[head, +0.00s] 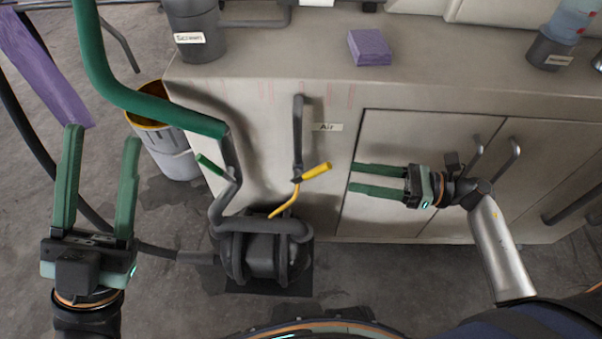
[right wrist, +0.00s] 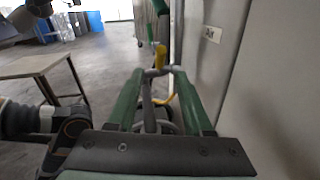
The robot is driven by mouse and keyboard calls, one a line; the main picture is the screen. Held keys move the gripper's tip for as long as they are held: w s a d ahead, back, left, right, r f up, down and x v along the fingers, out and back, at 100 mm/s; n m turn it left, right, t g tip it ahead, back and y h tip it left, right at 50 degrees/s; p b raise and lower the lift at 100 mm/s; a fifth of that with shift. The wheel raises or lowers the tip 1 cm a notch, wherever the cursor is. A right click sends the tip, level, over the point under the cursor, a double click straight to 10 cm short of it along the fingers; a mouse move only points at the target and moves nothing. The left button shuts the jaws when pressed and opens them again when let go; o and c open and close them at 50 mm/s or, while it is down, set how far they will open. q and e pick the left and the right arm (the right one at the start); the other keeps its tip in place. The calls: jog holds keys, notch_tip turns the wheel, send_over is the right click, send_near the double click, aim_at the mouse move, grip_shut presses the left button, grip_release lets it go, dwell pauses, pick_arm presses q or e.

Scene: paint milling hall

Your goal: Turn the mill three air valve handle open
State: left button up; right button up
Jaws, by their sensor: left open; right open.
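The yellow valve handle (head: 317,171) sits on a grey pipe below the label "Air" (head: 327,127) on the cabinet front. It points to the right and slightly up in the head view. In the right wrist view the yellow handle (right wrist: 160,56) shows ahead, between the fingertip directions. My right gripper (head: 352,179) is open and empty, a short way right of the handle, with its fingers pointing left towards it. I see no contact. My left gripper (head: 103,137) is open and empty at the far left, fingers pointing up.
A dark pump (head: 262,258) stands on the floor below. A bucket (head: 170,150) stands left. A purple block (head: 369,47) and dark containers (head: 198,40) stand on the cabinet top.

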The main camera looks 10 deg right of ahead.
aim_at(312, 170)
jog(key=x, duration=1.2)
jog(key=shift+b, duration=0.3)
jog(key=shift+c, duration=0.4)
grip_shut()
dwell(0.4)
